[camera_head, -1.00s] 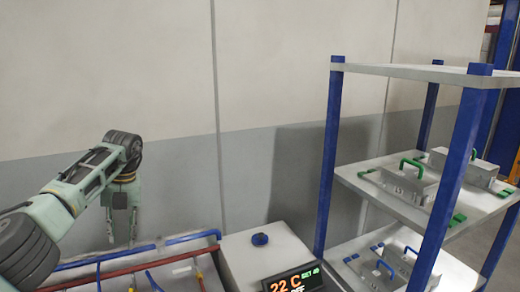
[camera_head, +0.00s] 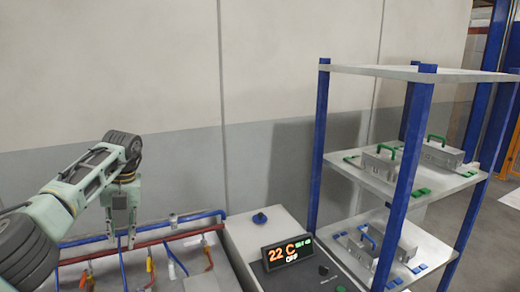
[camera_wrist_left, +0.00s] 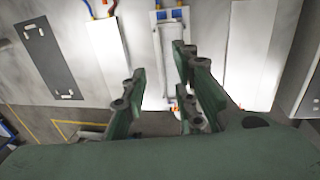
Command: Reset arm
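My left arm, pale green and black, comes in from the left of the head view. My left gripper (camera_head: 122,238) hangs down from its wrist, in front of the pipes in the picture. The left wrist view shows its two green fingers (camera_wrist_left: 160,65) spread apart with nothing between them, so it is open and empty. Whether the fingers touch anything below cannot be told. My right arm and gripper are not in view.
A bench with blue pipes and a red pipe (camera_head: 190,235) lies below the gripper. A control box with a "22 C" display (camera_head: 287,253) stands right of it. A blue-posted shelf (camera_head: 322,130) with metal parts stands at the right. A wall (camera_head: 120,60) is behind.

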